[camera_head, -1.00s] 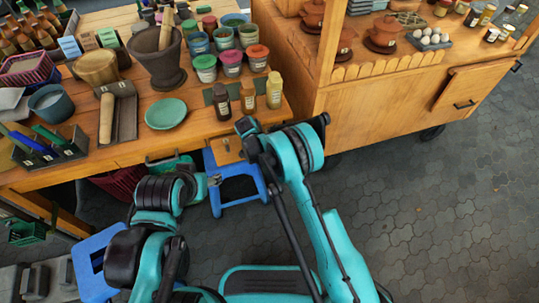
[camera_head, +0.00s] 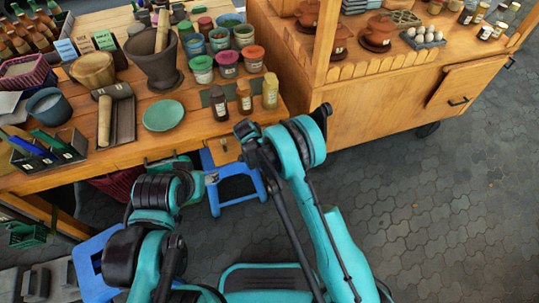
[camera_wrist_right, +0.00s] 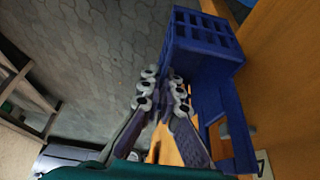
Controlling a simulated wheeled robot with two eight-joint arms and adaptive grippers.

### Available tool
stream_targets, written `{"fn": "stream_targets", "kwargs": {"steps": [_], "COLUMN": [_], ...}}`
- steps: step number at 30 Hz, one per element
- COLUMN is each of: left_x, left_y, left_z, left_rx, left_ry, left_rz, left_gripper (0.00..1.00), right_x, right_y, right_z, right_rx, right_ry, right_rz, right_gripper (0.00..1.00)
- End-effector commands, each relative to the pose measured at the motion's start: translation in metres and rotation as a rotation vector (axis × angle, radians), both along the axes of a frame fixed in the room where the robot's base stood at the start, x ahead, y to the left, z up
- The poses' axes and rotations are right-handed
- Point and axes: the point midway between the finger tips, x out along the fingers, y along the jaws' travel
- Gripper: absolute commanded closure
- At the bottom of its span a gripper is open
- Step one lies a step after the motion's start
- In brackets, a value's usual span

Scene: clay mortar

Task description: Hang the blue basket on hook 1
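In the right wrist view a blue slotted plastic box (camera_wrist_right: 203,42) stands at the upper right, with more blue plastic below it. I cannot tell whether it is the basket or part of a stool. My right gripper (camera_wrist_right: 164,80) points at its left lower edge; the fingertips are close together, and whether they touch or hold it is unclear. In the head view my right arm reaches to the table front, its fingers hidden. My left gripper (camera_head: 212,178) is small and partly hidden beside a blue stool-like frame (camera_head: 235,188). No hook number is readable.
A wooden table (camera_head: 180,142) holds bowls, a mortar (camera_head: 155,62), paint pots and bottles near its front edge. A wooden cart (camera_head: 380,100) stands to the right. A second blue stool-like piece (camera_head: 92,268) is at lower left. Grey paving at right is clear.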

Motion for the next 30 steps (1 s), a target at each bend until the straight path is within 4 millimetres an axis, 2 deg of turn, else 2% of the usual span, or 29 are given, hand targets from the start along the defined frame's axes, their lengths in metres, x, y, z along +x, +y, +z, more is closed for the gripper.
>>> {"fn": "stream_targets", "kwargs": {"steps": [1,9,15,21,30], "left_x": [0.000,0.000,0.000,0.000,0.000], "left_y": [0.000,0.000,0.000,0.000,0.000], "left_z": [0.006,0.024,0.030,0.033,0.036], "left_rx": [0.000,0.000,0.000,0.000,0.000], "left_ry": [0.000,0.000,0.000,0.000,0.000], "left_rz": [0.000,0.000,0.000,0.000,0.000], "left_gripper": [0.45,0.45,0.45,0.45,0.45], "right_x": [-0.010,-0.064,-0.090,-0.098,-0.098], "right_y": [-0.003,-0.021,-0.029,-0.032,-0.032], "right_z": [0.009,0.038,0.051,0.058,0.067], "right_rx": [0.000,0.000,0.000,0.000,0.000], "right_ry": [0.000,-0.001,0.000,0.000,0.000], "right_rz": [0.000,0.000,0.000,0.000,0.000], "right_gripper": [1.00,1.00,1.00,1.00,1.00]}}
